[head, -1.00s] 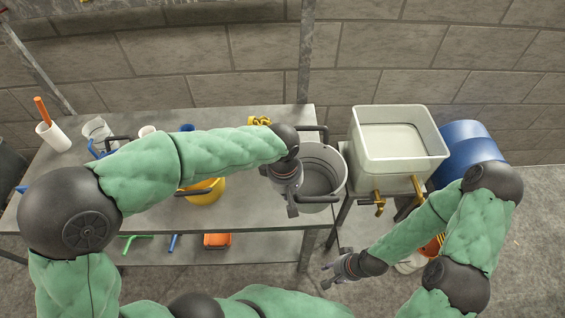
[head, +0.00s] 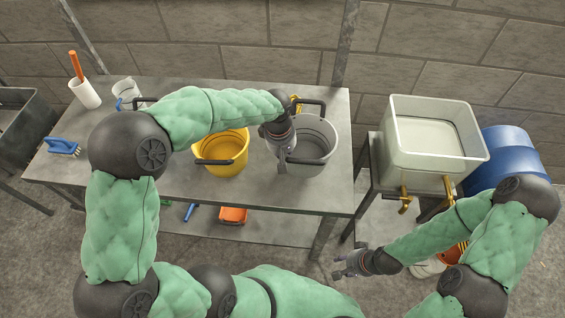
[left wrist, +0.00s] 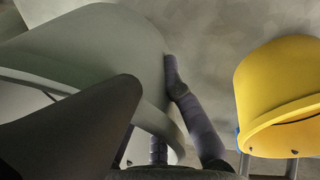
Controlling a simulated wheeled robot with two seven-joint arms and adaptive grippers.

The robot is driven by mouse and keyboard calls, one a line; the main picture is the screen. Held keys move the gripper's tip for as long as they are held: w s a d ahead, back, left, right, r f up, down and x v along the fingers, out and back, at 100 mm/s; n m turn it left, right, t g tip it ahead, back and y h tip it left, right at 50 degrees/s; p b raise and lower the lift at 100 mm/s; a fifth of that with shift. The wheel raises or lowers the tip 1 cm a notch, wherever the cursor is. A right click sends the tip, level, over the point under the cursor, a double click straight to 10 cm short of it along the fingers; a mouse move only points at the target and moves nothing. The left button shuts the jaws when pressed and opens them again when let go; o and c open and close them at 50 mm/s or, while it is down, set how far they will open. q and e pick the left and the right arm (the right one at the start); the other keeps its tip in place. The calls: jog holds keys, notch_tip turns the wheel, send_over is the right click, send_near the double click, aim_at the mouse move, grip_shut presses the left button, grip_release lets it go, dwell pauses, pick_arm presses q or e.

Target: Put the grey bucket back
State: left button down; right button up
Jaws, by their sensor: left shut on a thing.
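The grey bucket (head: 318,150) is upright over the right end of the grey table, just right of the yellow bucket (head: 222,160). I cannot tell whether its base touches the tabletop. My left gripper (head: 286,158) is shut on the grey bucket at its left side. In the left wrist view the grey bucket (left wrist: 100,50) fills the left half, with the yellow bucket (left wrist: 275,85) apart on the right. My right gripper (head: 340,268) looks open and empty, low in front of the table's right end.
The table (head: 335,185) holds a white cylinder (head: 85,94) with an orange handle and a blue brush (head: 63,147) at the left. An orange object (head: 233,215) lies on the lower shelf. A pale basin (head: 435,150) with brass taps and a blue barrel (head: 505,150) stand right.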

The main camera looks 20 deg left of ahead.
pick_arm(q)
jog(key=shift+w+a+f, duration=0.1)
jog(key=shift+a+f, duration=0.05)
jog(key=shift+w+a+f+b, duration=0.15)
jog(key=shift+f+b, duration=0.3)
jog(key=shift+f, duration=0.45)
jog(key=shift+a+f+b, duration=0.1)
jog(key=shift+f+b, duration=0.35)
jog(key=shift+f, duration=0.45)
jog(key=shift+f, duration=0.15)
jog(key=c, duration=1.4)
grip_release()
jog(key=r+p, duration=0.1)
jog(key=r, duration=0.3)
jog(key=r+p, duration=0.1)
jog(key=r, duration=0.3)
jog(key=s+r+p, duration=0.1)
jog(key=r+p, duration=0.1)
jog(key=r, duration=0.2)
jog(key=shift+s+a+r, duration=0.1)
jog(key=shift+a, duration=0.3)
